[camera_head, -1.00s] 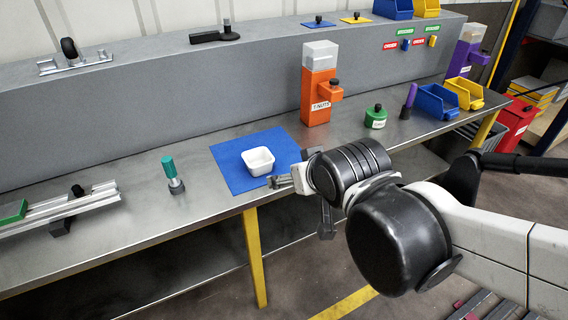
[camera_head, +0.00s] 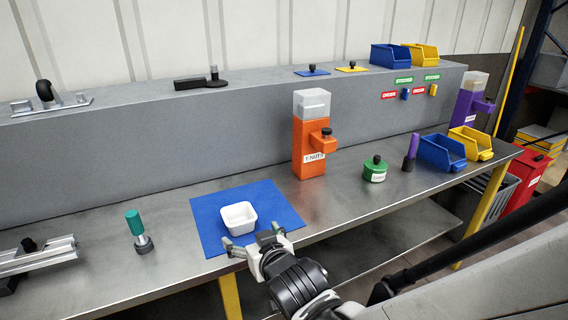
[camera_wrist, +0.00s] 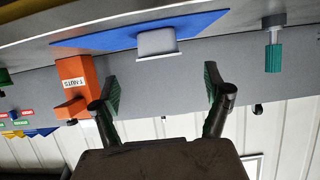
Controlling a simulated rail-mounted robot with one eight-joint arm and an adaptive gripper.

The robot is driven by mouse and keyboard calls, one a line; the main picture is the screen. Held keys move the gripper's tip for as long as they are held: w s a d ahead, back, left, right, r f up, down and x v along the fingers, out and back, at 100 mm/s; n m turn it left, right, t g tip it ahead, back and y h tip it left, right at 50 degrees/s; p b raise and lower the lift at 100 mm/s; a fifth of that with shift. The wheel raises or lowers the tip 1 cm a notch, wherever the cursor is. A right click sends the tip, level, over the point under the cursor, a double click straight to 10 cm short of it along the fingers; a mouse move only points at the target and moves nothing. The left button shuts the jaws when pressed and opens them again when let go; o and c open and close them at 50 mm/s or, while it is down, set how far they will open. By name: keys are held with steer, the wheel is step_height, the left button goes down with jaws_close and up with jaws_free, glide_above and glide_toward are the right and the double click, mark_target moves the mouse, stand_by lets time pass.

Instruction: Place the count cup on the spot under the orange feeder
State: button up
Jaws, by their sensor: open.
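The count cup appears to be the white square cup (camera_head: 239,217), upright on a blue mat (camera_head: 282,208) on the bench. The orange feeder (camera_head: 310,147), labelled T-NUTS, stands behind and to the right of the mat. It has a clear top and a side spout with a black knob. My gripper (camera_head: 256,249) is open and empty at the mat's front edge, just in front of the cup and apart from it. In the wrist view, the cup (camera_wrist: 158,43) shows beyond and between the open fingers (camera_wrist: 162,88), upside down. The spot under the feeder is not distinguishable.
A green round container (camera_head: 375,170) and a purple-handled tool (camera_head: 411,152) stand right of the feeder. Blue (camera_head: 441,153) and yellow (camera_head: 471,144) bins are farther right. A teal-handled tool (camera_head: 138,231) stands left of the mat. Bare bench lies in front of the feeder.

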mark_target(242, 224)
steer(key=b+x, duration=0.1)
steer(key=x, duration=0.6)
steer(key=shift+a+f, duration=0.1)
steer(key=shift+b+x, duration=0.6)
steer(key=shift+x, duration=2.4)
steer(key=shift+d, duration=0.2)
steer(key=shift+c, duration=0.2)
steer(key=c, duration=1.3)
steer(key=shift+c, duration=0.2)
